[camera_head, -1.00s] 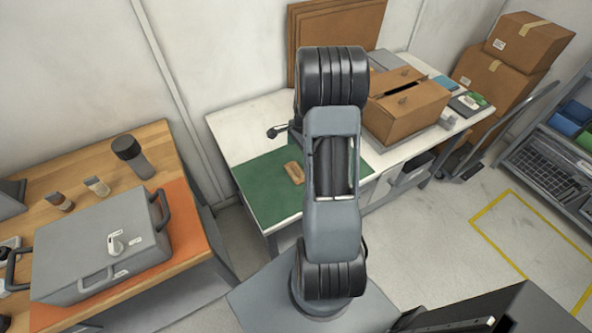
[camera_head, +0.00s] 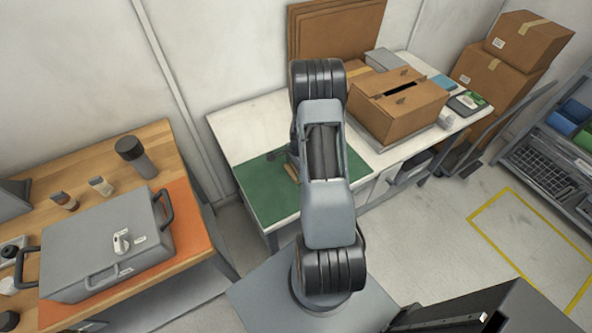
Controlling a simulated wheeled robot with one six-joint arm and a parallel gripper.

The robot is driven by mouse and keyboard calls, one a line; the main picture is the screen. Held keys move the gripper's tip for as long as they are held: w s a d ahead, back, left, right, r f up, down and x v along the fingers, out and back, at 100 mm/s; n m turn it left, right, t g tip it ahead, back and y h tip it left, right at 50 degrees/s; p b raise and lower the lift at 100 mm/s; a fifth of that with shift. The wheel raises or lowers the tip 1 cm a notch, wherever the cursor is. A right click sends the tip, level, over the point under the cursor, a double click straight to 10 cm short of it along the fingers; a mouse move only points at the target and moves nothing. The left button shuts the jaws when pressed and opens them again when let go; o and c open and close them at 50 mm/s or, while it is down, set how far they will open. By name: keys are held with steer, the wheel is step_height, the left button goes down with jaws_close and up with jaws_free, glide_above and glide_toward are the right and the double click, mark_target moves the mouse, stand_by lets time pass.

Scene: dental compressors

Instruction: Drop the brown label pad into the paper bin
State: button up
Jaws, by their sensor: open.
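The brown label pad (camera_head: 291,172) lies on the green mat (camera_head: 262,195) of the white worktable, partly hidden by my arm. My gripper (camera_head: 291,157) is just above and behind the pad at the left side of my arm. It is mostly hidden, small and dark, and it is open. Whether it touches the pad cannot be told. A brown cardboard box with a dark slot in its top (camera_head: 384,115) stands on the worktable to the right. It may be the paper bin, but no label confirms this.
A wooden bench (camera_head: 88,167) at left holds a grey case (camera_head: 85,262) and several small bottles. Flat cardboard sheets (camera_head: 330,35) lean on the wall behind the worktable. Stacked cartons (camera_head: 490,82) and a shelf unit (camera_head: 545,170) stand at right. The yellow-marked floor is clear.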

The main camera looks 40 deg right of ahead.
steer(key=shift+c, duration=0.3)
steer(key=c, duration=1)
steer(key=shift+r+b, duration=0.4)
steer(key=shift+r, duration=0.25)
steer(key=s+a+r+b, duration=0.3)
steer(key=s+a+r, duration=0.2)
steer(key=s+r, duration=0.6)
steer(key=shift+s+r, duration=0.3)
steer(key=shift+s, duration=0.8)
